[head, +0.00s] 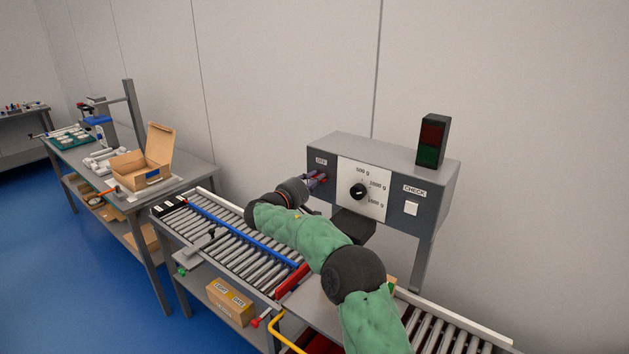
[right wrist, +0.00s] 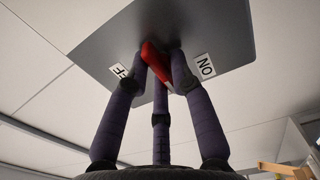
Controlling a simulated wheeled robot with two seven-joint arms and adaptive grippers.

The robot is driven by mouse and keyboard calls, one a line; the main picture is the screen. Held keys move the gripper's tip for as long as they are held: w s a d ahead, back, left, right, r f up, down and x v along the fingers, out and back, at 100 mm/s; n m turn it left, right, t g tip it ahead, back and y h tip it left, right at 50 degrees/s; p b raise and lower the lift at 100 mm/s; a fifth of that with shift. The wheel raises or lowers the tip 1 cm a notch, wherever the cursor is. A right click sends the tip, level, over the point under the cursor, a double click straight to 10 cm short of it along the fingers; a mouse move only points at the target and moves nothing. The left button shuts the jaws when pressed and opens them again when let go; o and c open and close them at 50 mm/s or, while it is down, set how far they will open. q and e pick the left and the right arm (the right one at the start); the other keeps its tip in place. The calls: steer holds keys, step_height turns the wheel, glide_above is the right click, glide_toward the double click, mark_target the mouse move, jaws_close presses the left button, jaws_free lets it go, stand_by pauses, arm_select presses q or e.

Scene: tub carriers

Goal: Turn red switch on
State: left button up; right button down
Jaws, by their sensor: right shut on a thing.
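The red switch (right wrist: 156,62) is on the underside-looking grey panel face in the right wrist view, between a partly covered label at the left and an "ON" label (right wrist: 206,66) at the right. My right gripper (right wrist: 161,68) is shut on it, with its dark purple fingers around the red lever. In the head view my right gripper (head: 316,181) is at the left part of the grey control box (head: 425,170), below a small label (head: 321,161). My left gripper is not in view.
The box front also has a black dial (head: 358,191) on a white scale plate and a white "CHECK" button (head: 411,208). A red and green light (head: 433,140) stands on top. A roller conveyor (head: 235,245) runs below. A table with an open carton (head: 145,165) is at the left.

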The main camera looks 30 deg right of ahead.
steer(key=c, duration=1.3)
jaws_free()
steer(key=shift+a+f, duration=0.15)
steer(key=shift+f, duration=0.5)
steer(key=shift+o, duration=0.7)
steer(key=shift+s+r, duration=0.1)
steer(key=shift+a+r, duration=0.1)
steer(key=shift+a, duration=0.05)
steer(key=v, duration=1.1)
steer(key=shift+s+a+r, duration=0.15)
steer(key=shift+a+r, duration=0.1)
steer(key=shift+a, duration=0.05)
